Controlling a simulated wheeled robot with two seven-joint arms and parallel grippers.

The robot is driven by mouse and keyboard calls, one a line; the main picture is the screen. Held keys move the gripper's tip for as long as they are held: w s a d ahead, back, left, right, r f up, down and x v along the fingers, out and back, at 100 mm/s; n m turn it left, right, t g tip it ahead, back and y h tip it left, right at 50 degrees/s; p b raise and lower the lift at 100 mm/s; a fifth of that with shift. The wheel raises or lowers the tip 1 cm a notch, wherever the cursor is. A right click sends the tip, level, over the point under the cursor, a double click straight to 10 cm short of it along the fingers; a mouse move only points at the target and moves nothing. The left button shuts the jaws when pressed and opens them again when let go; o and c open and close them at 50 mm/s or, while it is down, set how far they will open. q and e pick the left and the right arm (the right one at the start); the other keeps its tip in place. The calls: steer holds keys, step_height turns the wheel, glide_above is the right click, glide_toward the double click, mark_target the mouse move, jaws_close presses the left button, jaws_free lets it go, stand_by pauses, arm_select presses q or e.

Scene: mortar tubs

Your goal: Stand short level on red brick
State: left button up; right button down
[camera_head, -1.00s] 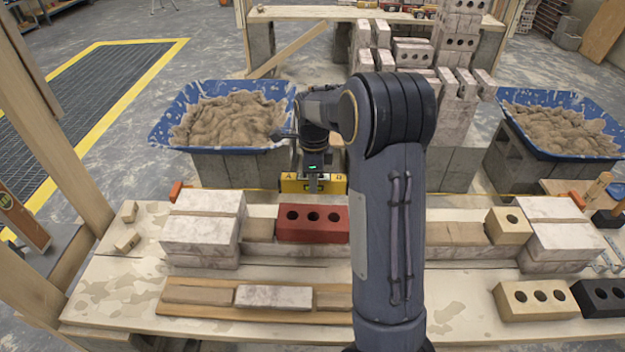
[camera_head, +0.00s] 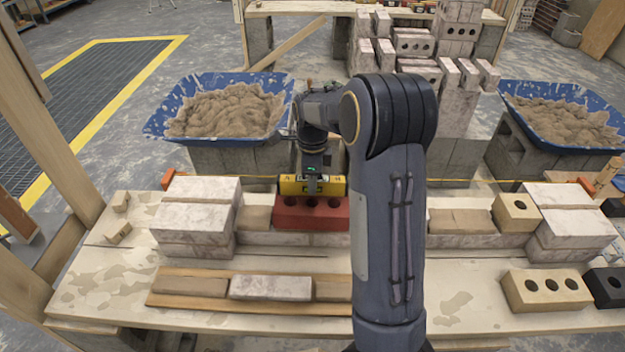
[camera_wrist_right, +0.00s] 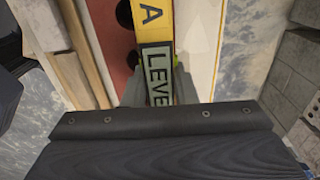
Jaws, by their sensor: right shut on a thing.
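The short level (camera_head: 296,186) is a small yellow bar with dark letters, held lengthwise along the red brick (camera_head: 311,219). The red brick has dark holes and lies in the row on the bench. My right gripper (camera_head: 313,187) is shut on the middle of the level. The level is at the brick's back top edge in the head view; I cannot tell whether it touches. In the right wrist view the level (camera_wrist_right: 154,50) shows between my fingers, with the brick (camera_wrist_right: 107,42) beside and beneath it. My left gripper is not in view.
Pale block stacks (camera_head: 194,222) and (camera_head: 570,220) stand at both ends of the row. A tan brick (camera_head: 515,212) stands at the right. Blue mortar tubs (camera_head: 160,125) and (camera_head: 515,95) are behind the bench. The bench's front left (camera_head: 95,285) is clear.

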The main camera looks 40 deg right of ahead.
steer(key=shift+f, duration=0.45)
stand_by(0.4)
steer(key=c, duration=1.1)
jaws_free()
steer(key=shift+r, duration=0.1)
step_height(320, 180, up, 8)
steer(key=shift+f+p, duration=0.15)
steer(key=shift+p, duration=0.25)
